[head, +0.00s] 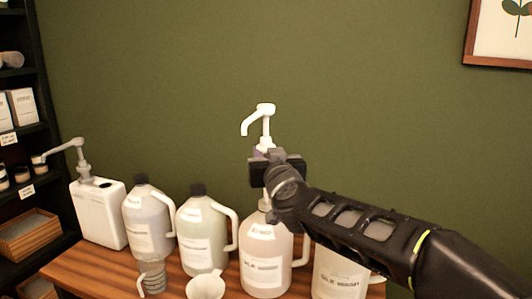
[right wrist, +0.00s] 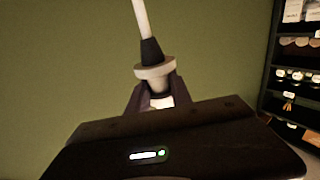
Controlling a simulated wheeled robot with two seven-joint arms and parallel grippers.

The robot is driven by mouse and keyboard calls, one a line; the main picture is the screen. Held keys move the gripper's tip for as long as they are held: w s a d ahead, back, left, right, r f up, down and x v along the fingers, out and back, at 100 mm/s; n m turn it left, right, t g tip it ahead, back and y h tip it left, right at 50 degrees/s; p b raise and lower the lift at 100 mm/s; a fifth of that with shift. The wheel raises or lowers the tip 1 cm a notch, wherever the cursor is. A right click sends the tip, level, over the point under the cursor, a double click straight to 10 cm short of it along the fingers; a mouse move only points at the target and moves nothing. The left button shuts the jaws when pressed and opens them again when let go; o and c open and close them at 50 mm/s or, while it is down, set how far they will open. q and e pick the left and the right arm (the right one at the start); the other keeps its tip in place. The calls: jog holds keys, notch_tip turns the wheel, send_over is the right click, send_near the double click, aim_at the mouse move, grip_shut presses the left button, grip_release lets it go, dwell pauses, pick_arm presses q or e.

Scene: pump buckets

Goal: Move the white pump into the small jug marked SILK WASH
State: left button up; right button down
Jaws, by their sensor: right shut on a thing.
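The white pump (head: 265,109) is upright, its spout pointing left. My right gripper (head: 268,160) is shut on it below its head; in the right wrist view the fingers close around the pump's pale collar (right wrist: 155,72). Below the gripper a pale tube runs down to the neck of a pale jug (head: 266,262), whose label seems to read SILK WASH. I cannot tell whether the tube's end is inside the neck. A second jug (head: 338,278) at its right has a similar label; my right arm hides its top. My left gripper is not in view.
Two dark-capped jugs (head: 147,222) (head: 203,238) stand on the wooden table (head: 75,263) to the left, beside a white canister (head: 98,212) with its own pump. A white funnel (head: 205,287) and a clear ribbed item (head: 152,277) stand in front. Shelves (head: 45,130) are at far left.

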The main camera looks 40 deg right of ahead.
aim_at(266, 191)
dwell(0.3)
jog(key=shift+f+b, duration=2.45)
jog(key=shift+f, duration=0.55)
jog(key=shift+f, duration=0.1)
jog(key=shift+f+b, duration=1)
jog(key=shift+f, duration=0.1)
jog(key=shift+f+b, duration=0.3)
jog(key=shift+f, duration=0.25)
jog(key=c, duration=1.1)
grip_release()
